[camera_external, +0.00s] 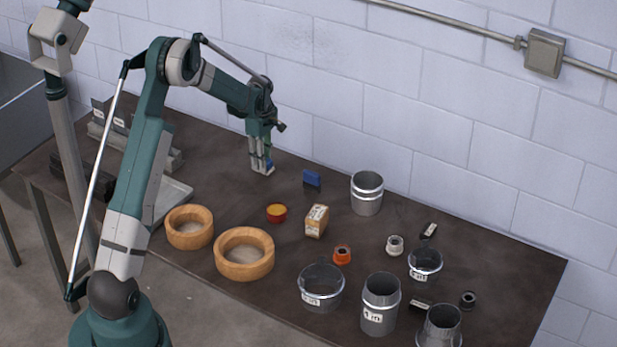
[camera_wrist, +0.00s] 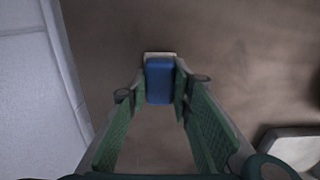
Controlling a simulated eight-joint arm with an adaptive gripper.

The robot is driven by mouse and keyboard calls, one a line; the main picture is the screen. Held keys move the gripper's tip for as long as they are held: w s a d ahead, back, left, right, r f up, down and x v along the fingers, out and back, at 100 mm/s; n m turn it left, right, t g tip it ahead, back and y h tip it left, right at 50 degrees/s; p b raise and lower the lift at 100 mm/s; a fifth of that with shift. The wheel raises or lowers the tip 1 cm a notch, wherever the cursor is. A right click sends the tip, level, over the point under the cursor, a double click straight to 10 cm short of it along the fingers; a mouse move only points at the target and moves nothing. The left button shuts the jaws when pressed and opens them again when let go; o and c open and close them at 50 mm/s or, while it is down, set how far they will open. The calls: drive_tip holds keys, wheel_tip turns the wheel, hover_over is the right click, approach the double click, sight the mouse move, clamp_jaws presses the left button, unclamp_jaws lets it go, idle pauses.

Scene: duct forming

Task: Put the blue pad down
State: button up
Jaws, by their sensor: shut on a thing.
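My gripper (camera_external: 261,165) is over the back part of the dark table, left of centre, pointing down. It is shut on the blue pad (camera_wrist: 159,82), which sits between the two green fingers in the wrist view. A pale edge shows at the pad's far end. In the external view only a small bit of the blue pad (camera_external: 269,164) shows beside the fingers. I cannot tell whether the pad touches the table. A second blue block (camera_external: 312,179) stands on the table to the right of my gripper.
Wooden rings (camera_external: 244,253) lie in front. Several ducts and fittings fill the right end. A grey tray (camera_external: 174,199) is at left. Bare table surrounds the gripper.

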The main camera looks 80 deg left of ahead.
drive_tip(key=shift+f, duration=0.2)
drive_tip(key=o, duration=0.9)
drive_tip(key=shift+r, duration=0.15)
wheel_tip(320, 180, up, 12)
idle(0.6)
drive_tip(key=shift+d+r, duration=0.1)
idle(0.4)
